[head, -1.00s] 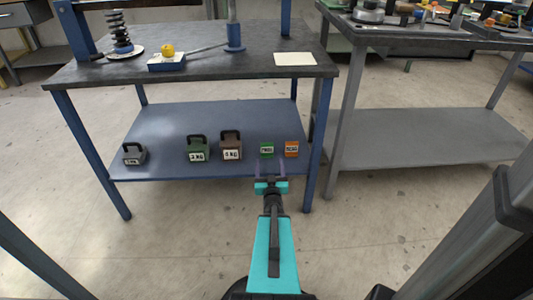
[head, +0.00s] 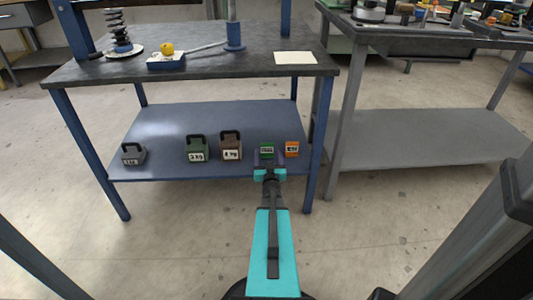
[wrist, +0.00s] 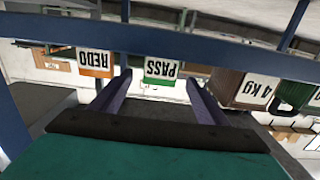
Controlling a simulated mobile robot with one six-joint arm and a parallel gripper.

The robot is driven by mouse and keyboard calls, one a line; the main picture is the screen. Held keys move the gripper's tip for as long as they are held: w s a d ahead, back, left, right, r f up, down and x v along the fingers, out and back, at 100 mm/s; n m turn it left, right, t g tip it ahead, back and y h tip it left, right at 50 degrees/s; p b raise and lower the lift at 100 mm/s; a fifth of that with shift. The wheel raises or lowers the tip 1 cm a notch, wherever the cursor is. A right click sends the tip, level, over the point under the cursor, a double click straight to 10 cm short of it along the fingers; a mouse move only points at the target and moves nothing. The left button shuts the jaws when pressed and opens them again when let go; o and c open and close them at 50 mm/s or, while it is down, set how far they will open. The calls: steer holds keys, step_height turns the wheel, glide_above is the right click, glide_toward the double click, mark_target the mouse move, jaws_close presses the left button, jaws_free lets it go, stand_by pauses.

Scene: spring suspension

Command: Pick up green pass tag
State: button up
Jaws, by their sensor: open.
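The green pass tag (head: 267,151) stands upright on the blue lower shelf, with a white label. In the wrist view, which is upside down, the tag (wrist: 160,69) reads PASS and shows between the finger lines. My gripper (head: 269,161) is open and empty, at the shelf's front edge just in front of the tag. In the wrist view its two fingers (wrist: 157,88) point at the tag, one on either side. I cannot tell whether the fingertips reach the tag's sides.
An orange REDO tag (head: 292,149) stands close to the right of the green tag. A brown 4 kg weight (head: 231,147) stands close on the left, then a green weight (head: 198,149) and a grey one (head: 133,154). The tabletop (head: 215,65) overhangs the shelf (head: 190,118).

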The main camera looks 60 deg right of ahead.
mark_target(267, 148)
steer(key=shift+f+b+x, duration=0.15)
steer(key=shift+b+x, duration=0.35)
steer(key=shift+x, duration=0.4)
steer(key=shift+f+b+x, duration=0.1)
steer(key=shift+b+x, duration=0.35)
steer(key=shift+x, duration=1.25)
steer(key=shift+r, duration=0.15)
steer(key=shift+s, duration=0.1)
steer(key=shift+c, duration=0.2)
steer(key=c, duration=1.1)
